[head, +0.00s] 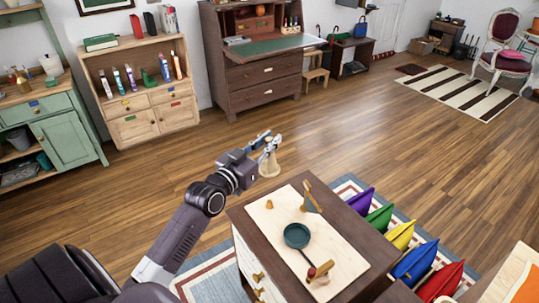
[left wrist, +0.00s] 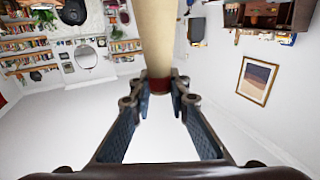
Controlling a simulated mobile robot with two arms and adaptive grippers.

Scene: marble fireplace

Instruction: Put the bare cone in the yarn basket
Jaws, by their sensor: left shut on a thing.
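My left gripper (head: 269,148) reaches out over the wooden floor, beyond the far left corner of the brown-topped cabinet. It is shut on a pale beige cone (head: 269,166), which hangs below the fingers and is wider at its lower end. In the left wrist view the cone (left wrist: 168,38) shows as a smooth beige shaft with a reddish band where the blue-grey finger pads (left wrist: 164,110) hold it. I cannot make out a yarn basket in either view. My right gripper is not in view.
The cabinet (head: 237,217) bears a cream board (head: 338,240) with a teal pan (head: 297,236) and small wooden pieces. Several coloured cushions (head: 400,235) stand along its right side. A wooden bookcase (head: 141,88) and brown desk (head: 262,78) line the back wall. Open floor (head: 350,130) lies between.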

